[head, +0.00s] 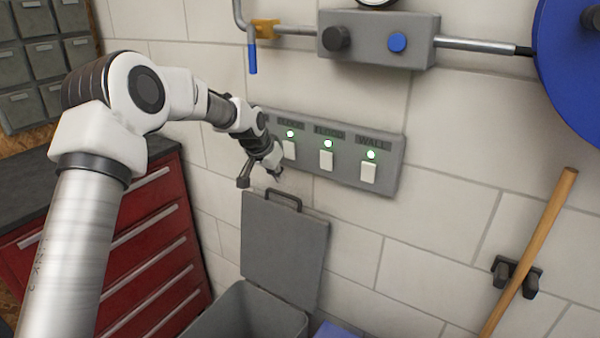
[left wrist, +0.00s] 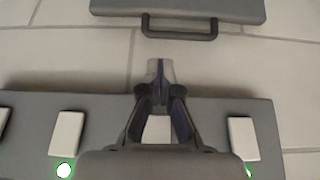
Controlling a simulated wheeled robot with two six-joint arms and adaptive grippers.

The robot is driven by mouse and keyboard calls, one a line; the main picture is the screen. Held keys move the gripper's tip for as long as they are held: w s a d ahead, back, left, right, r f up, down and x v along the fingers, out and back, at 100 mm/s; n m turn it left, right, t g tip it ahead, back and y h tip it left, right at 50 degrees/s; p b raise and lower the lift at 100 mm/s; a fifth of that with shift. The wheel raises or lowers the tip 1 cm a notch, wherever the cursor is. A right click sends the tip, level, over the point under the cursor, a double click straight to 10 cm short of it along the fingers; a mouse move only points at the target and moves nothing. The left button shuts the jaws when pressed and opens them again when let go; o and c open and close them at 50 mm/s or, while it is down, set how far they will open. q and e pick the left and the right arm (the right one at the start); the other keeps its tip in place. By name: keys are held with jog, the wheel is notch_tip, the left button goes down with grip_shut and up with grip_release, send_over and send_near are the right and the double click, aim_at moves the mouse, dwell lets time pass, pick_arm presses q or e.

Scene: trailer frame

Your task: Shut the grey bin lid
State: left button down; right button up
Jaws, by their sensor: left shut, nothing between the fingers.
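The grey bin lid (head: 285,245) stands open and nearly upright against the wall in the head view, with a dark handle (head: 284,199) at its top edge. The grey bin (head: 255,312) below it is open at the top and cut off by the frame. My left gripper (head: 262,180) is shut and empty, above the lid's handle and close to the switch panel. In the left wrist view the lid (left wrist: 180,8) and its handle (left wrist: 180,30) lie beyond the fingertips (left wrist: 161,92), with a visible gap.
A grey switch panel (head: 340,142) with three white switches and lit green lamps is on the wall beside my left gripper. Red drawers (head: 130,250) stand at left. A pipe with a grey box (head: 375,40) runs above. A wooden handle (head: 530,255) hangs at right.

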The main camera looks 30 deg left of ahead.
aim_at(293, 197)
pick_arm(q)
jog(key=p+x, duration=0.1)
jog(key=x, duration=0.8)
jog(key=shift+w+r+p, duration=0.1)
jog(key=shift+r+p, duration=0.05)
jog(key=shift+p, duration=0.2)
jog(key=s, duration=0.2)
jog(key=s+p, duration=0.1)
jog(key=s, duration=0.1)
jog(key=shift+f, duration=0.35)
jog(key=shift+w, duration=0.1)
jog(key=shift+s+a+b, duration=0.1)
jog(key=shift+s+b, duration=0.2)
jog(key=shift+s, duration=0.15)
